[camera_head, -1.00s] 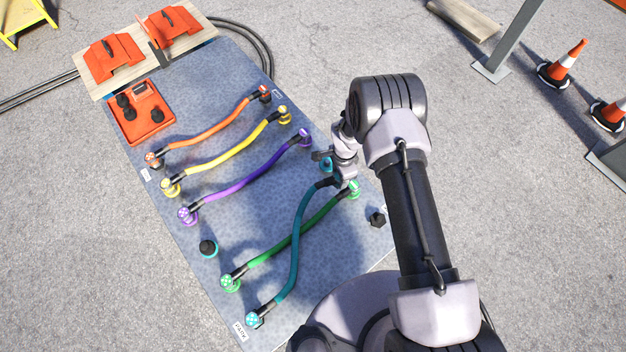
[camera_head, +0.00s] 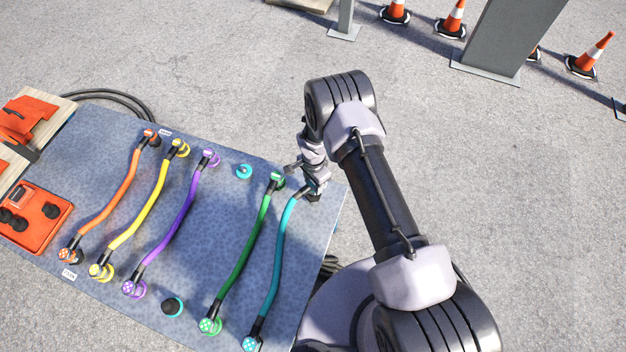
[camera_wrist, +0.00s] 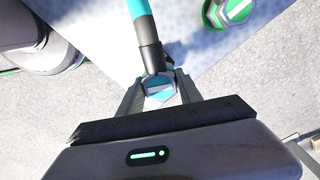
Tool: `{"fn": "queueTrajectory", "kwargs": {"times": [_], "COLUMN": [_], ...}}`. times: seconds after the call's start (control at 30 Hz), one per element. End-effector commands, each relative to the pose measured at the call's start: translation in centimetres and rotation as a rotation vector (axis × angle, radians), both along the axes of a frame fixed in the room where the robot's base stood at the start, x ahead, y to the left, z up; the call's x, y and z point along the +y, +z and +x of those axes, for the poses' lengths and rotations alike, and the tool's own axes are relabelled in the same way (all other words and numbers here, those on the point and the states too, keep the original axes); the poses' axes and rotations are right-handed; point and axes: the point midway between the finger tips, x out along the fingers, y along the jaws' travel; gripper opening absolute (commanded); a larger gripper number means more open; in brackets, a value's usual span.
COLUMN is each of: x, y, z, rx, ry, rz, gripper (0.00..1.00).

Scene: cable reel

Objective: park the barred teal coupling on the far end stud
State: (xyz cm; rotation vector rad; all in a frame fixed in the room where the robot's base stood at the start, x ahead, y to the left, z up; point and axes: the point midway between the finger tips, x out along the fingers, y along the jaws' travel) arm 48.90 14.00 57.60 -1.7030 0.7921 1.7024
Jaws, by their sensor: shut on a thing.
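My gripper (camera_head: 314,190) is shut on the barred teal coupling, over the mat's right end. The wrist view shows the coupling (camera_wrist: 160,87) between the fingers, with a pale bar on its blue-teal face. The teal hose (camera_head: 277,260) runs from it to a dotted teal coupling (camera_head: 251,344) at the near edge. A dark shape (camera_head: 314,199) just below my fingers may be the far end stud; I cannot tell whether the coupling touches it. An empty teal-ringed socket (camera_head: 243,171) lies to the left.
The green hose (camera_head: 239,262) lies left of the teal one; its barred green coupling (camera_wrist: 228,11) is close to my gripper. Purple (camera_head: 172,228), yellow (camera_head: 140,214) and orange (camera_head: 112,201) hoses lie further left. A black-capped teal socket (camera_head: 172,307) stands near the front.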

Motion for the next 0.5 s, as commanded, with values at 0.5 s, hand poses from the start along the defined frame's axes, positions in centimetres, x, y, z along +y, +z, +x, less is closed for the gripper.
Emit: {"fn": "queueTrajectory", "kwargs": {"times": [0.5], "x": [0.0], "y": [-2.8], "z": [0.0], "rx": [0.0], "ry": [0.0], "rz": [0.0], "gripper": [0.0]}}
